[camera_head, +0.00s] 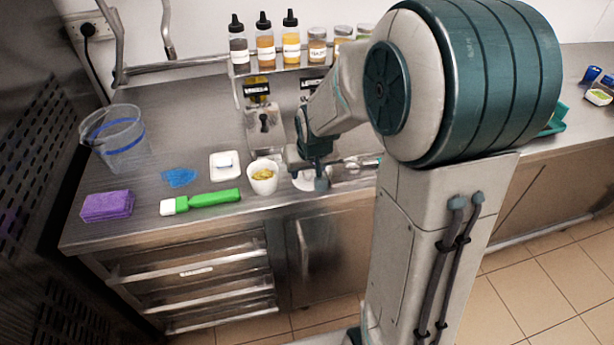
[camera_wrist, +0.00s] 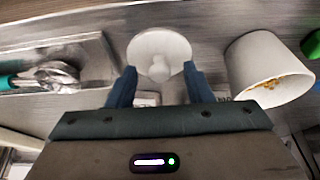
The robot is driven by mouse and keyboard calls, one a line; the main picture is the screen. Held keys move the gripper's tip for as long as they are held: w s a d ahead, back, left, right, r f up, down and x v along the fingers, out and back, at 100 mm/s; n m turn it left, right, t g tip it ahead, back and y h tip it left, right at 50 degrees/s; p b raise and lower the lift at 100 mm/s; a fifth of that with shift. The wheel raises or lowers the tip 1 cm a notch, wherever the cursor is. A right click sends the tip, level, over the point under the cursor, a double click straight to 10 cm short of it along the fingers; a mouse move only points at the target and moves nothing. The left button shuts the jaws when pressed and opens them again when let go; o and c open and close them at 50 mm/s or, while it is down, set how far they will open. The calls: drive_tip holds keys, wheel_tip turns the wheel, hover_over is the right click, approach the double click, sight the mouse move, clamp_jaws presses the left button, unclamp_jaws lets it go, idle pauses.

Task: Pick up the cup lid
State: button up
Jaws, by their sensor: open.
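The cup lid is a round white disc with a small raised knob (camera_wrist: 158,52). It lies on the steel counter, and in the head view only part of it shows (camera_head: 303,183) beneath my gripper (camera_head: 309,178). In the wrist view my gripper (camera_wrist: 157,80) is open, with one blue finger on each side of the lid's near part. The knob sits near the gap between the fingertips. I cannot tell whether the fingers touch the lid.
A green-handled tool (camera_head: 210,199), purple sponge (camera_head: 107,206), blue item (camera_head: 179,177), white dish (camera_head: 225,166) and clear pitcher (camera_head: 117,138) lie to the left. A steel tray with a teal-handled scoop (camera_wrist: 45,78) is close by. Bottles (camera_head: 264,42) stand on a shelf behind.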

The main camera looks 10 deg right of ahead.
drive_tip(key=shift+c, duration=0.4)
clamp_jaws()
